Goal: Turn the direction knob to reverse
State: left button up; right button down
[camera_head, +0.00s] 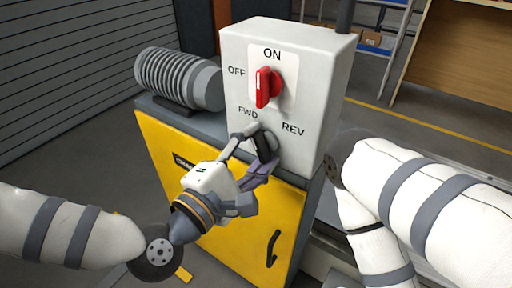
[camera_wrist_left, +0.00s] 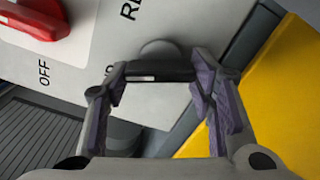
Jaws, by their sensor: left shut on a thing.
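The black direction knob (camera_head: 265,144) sits low on the front of the white control box (camera_head: 311,114), between the FWD and REV labels. It also shows in the left wrist view (camera_wrist_left: 160,75), a dark bar with a small white mark in front of a pale round base. My left gripper (camera_head: 256,144) is at the knob, with one finger on each side, shut on it. The fingers hide part of the knob and most of FWD in the wrist view. I cannot tell surely which label the knob points to. My right gripper is out of view.
A red switch (camera_head: 266,87) with ON and OFF labels sits just above the knob. A grey ribbed motor (camera_head: 178,79) stands left of the box. A yellow cabinet (camera_head: 188,160) with a dark handle is below. My right arm is close on the right.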

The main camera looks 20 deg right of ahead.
pick_arm(q)
jog(key=m, duration=0.2)
jog(key=m+p, duration=0.1)
jog(key=shift+r+m, duration=0.2)
jog(key=shift+m, duration=0.2)
jog(key=m+p, duration=0.1)
jog(key=m, duration=0.2)
jog(key=shift+r+m, duration=0.15)
jog(key=shift+m, duration=0.15)
jog(key=m+p, duration=0.1)
jog(key=m, duration=0.2)
jog(key=shift+m, duration=0.4)
jog(key=shift+m+p, duration=0.3)
jog(key=shift+m, duration=0.4)
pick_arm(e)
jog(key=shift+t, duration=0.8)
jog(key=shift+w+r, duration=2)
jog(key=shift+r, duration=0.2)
pick_arm(q)
jog(key=o, duration=1.2)
jog(key=shift+c, duration=0.2)
jog(key=shift+s, duration=0.1)
jog(key=v, duration=1.2)
